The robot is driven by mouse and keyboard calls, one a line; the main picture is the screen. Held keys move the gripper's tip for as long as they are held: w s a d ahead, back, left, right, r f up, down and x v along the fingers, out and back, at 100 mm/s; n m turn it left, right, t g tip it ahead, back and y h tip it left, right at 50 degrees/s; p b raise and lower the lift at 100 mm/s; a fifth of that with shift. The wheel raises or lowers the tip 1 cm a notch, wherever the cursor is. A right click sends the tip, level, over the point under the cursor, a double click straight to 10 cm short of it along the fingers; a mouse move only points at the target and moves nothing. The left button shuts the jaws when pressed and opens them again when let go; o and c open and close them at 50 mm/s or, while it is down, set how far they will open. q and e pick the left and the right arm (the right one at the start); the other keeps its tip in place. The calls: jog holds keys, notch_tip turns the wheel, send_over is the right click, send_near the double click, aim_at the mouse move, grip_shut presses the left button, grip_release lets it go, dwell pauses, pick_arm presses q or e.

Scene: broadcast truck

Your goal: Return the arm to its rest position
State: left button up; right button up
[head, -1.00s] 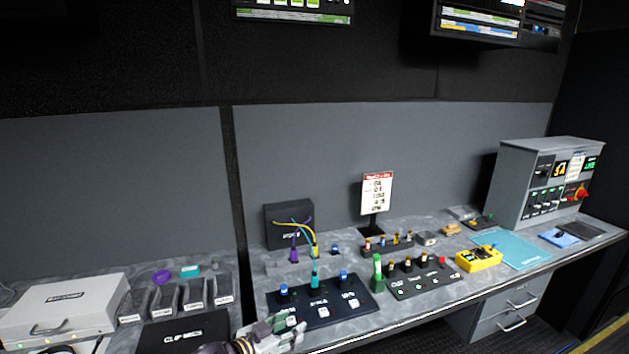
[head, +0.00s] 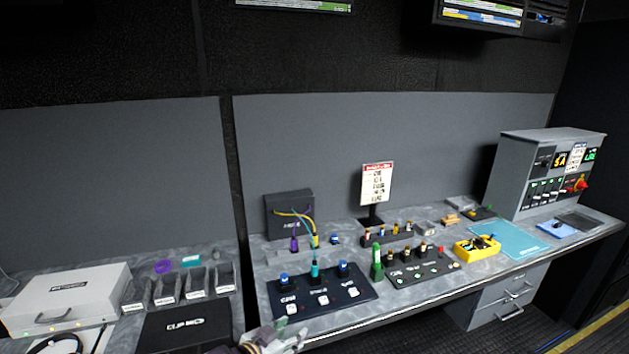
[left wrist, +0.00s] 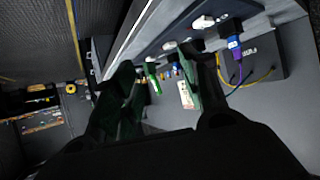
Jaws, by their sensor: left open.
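My left gripper (head: 274,338) is at the bottom edge of the head view, just in front of the bench edge and below the black panel with blue and teal plugs (head: 320,293). My right gripper is not in view.
A grey bench (head: 400,300) runs across with its front edge near my gripper. A black clip box (head: 185,328) and a white case (head: 65,300) stand at left. A green cylinder (head: 376,262), a yellow box (head: 477,248) and a grey console (head: 548,170) stand further right.

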pick_arm(q)
jog(key=s+a+f+n+g+y, duration=0.2)
jog(key=s+a+f+g+y, duration=0.15)
jog(key=s+a, duration=0.55)
jog(key=s+a+f+n+g+y, duration=0.2)
jog(key=s+a+f+g+y, duration=0.15)
jog(key=s+a, duration=0.55)
jog(key=s+d+f+h, duration=0.1)
jog(key=s+f, duration=0.1)
jog(key=f, duration=1.5)
jog(key=s+d+f, duration=0.1)
jog(key=s+f, duration=0.2)
jog(key=f, duration=1.5)
jog(key=s+a+f+g, duration=0.1)
jog(key=s+a+f, duration=0.1)
jog(key=s+f, duration=0.7)
jog(key=s+a+f+g, duration=0.1)
jog(key=s+f, duration=0.8)
jog(key=s, duration=0.3)
jog(key=shift+s+a+f, duration=0.35)
jog(key=shift+a, duration=0.05)
